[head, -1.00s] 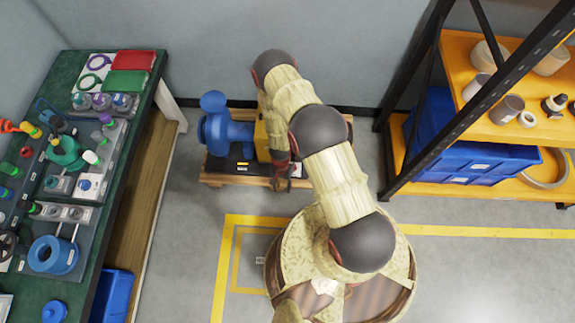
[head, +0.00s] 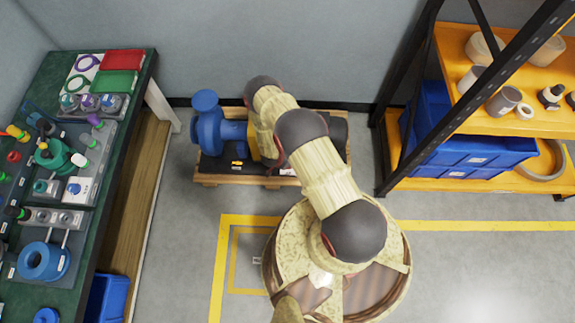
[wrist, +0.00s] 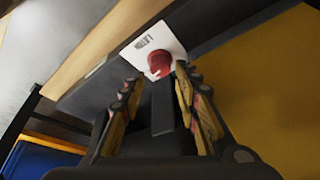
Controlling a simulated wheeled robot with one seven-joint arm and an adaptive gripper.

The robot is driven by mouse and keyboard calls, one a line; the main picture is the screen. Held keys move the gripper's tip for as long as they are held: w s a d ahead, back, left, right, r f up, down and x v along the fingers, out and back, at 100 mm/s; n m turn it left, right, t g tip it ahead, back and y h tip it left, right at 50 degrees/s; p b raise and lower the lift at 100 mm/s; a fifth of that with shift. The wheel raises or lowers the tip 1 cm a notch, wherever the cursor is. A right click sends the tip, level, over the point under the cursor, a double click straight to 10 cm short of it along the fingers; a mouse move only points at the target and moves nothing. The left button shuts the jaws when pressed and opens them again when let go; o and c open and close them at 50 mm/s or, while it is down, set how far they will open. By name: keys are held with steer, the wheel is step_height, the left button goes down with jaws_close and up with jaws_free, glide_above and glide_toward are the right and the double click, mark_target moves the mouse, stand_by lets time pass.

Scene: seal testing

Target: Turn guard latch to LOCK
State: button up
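In the wrist view a white label plate (wrist: 150,42) carries a round red knob (wrist: 159,64); its lettering is too small to read. I take this for the guard latch. A dark bar (wrist: 163,105) runs from below the knob towards me, between the fingers. My gripper (wrist: 157,88) is open, its fingers apart on either side of this bar, tips near the knob. I cannot tell whether they touch anything. In the head view the arm hides my gripper beside the blue pump (head: 212,128) and the yellow guard (head: 252,135).
The pump stands on a wooden pallet (head: 222,179) by the back wall. A green bench (head: 87,235) with parts is at left. A shelf rack with blue crates (head: 470,155) is at right. The grey floor between is mostly clear.

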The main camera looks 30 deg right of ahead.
steer(key=shift+b+x, duration=0.6)
steer(key=shift+x, duration=1.3)
steer(key=shift+c, duration=0.4)
steer(key=c, duration=0.7)
jaws_close()
